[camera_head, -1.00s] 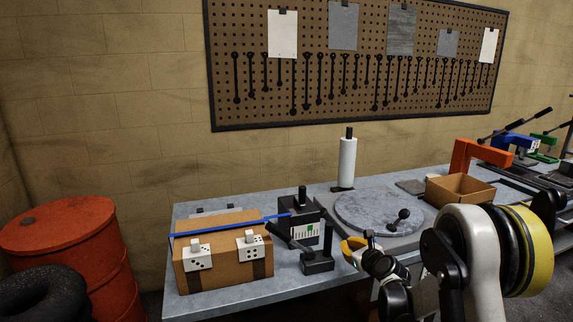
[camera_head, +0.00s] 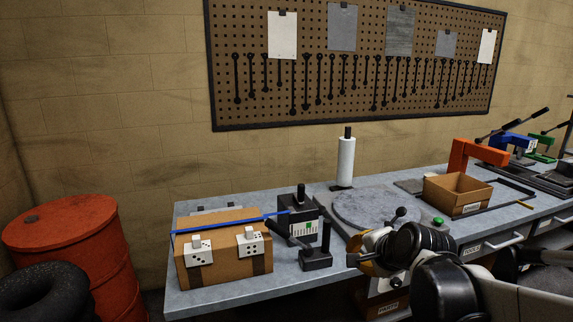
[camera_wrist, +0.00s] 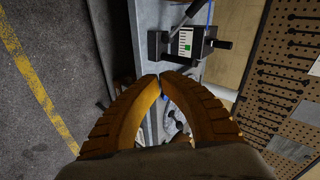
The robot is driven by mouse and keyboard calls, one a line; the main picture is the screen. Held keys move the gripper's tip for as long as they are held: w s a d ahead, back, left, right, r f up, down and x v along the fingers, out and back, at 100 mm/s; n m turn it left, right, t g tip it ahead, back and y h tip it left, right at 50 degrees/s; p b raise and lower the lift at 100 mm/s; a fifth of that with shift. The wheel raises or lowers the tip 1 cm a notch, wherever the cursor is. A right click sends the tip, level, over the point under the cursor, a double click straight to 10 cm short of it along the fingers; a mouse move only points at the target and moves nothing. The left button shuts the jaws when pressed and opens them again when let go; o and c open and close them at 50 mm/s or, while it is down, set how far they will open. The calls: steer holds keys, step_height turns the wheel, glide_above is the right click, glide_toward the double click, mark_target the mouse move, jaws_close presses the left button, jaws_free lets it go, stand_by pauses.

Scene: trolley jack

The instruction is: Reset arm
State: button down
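My gripper (camera_head: 356,262) shows in the head view at the front edge of the grey workbench (camera_head: 235,293), in front of the round grey plate (camera_head: 352,208). In the wrist view, the two orange ridged fingers of my gripper (camera_wrist: 160,80) curve together and their tips meet. No object shows between the tips. My arm reaches in from the lower right of the head view and hides part of the bench front.
On the bench stand a cardboard box (camera_head: 222,268) with a blue strip, a black device (camera_head: 314,258), a white roll (camera_head: 346,160) and an open carton (camera_head: 456,195). A red barrel (camera_head: 70,245) stands left. Grey floor (camera_wrist: 35,120) shows in the wrist view.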

steer(key=s+d+f+n+g+h, duration=0.1)
steer(key=s+n, duration=0.5)
steer(key=s, duration=0.5)
steer(key=s+d+f+n+g+h, duration=0.1)
steer(key=s+n, duration=0.5)
steer(key=s, duration=0.6)
steer(key=shift+d+f+n+g, duration=0.3)
steer(key=shift+f+n+g, duration=0.1)
steer(key=shift+f, duration=0.4)
